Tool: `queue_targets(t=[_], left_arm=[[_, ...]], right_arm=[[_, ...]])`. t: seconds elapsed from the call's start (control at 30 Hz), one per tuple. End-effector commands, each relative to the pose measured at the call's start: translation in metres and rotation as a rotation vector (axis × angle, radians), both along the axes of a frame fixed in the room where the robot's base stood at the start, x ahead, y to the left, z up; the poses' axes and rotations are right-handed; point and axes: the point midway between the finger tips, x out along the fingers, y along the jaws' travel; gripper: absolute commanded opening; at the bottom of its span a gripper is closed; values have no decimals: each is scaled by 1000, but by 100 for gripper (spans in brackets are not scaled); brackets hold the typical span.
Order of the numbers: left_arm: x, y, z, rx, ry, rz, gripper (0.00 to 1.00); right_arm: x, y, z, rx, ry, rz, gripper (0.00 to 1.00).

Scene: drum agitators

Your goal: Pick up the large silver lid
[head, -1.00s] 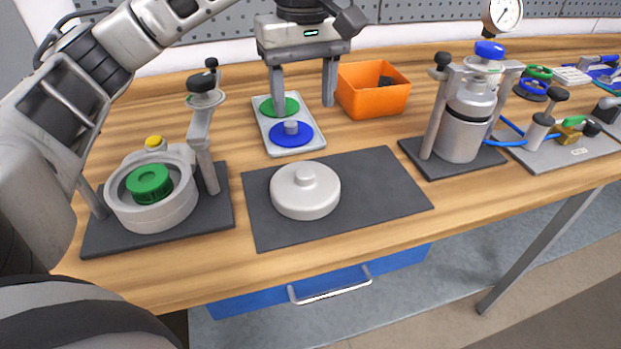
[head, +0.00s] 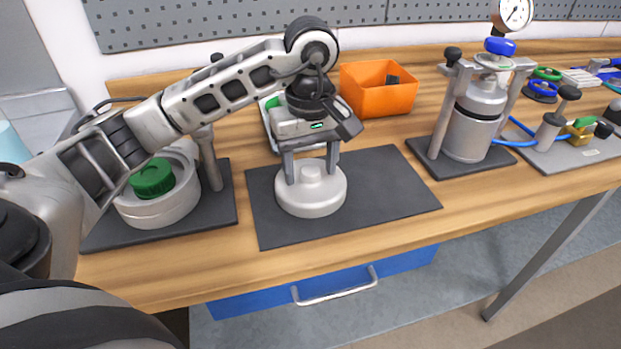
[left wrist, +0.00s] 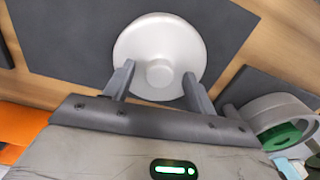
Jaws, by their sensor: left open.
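The large silver lid (head: 312,193) is a round, pale grey disc with a short knob on top. It lies flat on the dark mat (head: 390,190). My left gripper (head: 311,174) is open above it, with one finger on each side of the knob. In the left wrist view the lid (left wrist: 150,40) lies just past the fingertips, and its knob shows between the two fingers of the gripper (left wrist: 157,82). I cannot tell whether the fingertips touch the lid. The right gripper is in no view.
Left of the mat stands a clamp fixture with a round pot (head: 160,205) and green cap (head: 152,178). An orange bin (head: 377,95) is behind the mat. A pressure vessel (head: 470,125) with a blue knob stands to the right. The mat's right part is clear.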

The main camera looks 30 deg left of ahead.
Motion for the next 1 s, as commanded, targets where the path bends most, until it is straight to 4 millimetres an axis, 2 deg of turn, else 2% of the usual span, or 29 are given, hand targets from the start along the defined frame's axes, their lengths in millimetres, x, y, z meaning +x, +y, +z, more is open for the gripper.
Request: queue_targets(t=[0.2,0.4,0.77,0.87,1.0], left_arm=[[0,0,-1,0,-1,0,56],[0,0,-1,1,-1,0,0],[1,0,2,0,-5,1,0],[1,0,8,0,-6,1,0],[2,0,27,0,-10,0,0]], right_arm=[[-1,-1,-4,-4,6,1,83],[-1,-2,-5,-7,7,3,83],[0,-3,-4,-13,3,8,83],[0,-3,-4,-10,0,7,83],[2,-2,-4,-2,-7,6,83]])
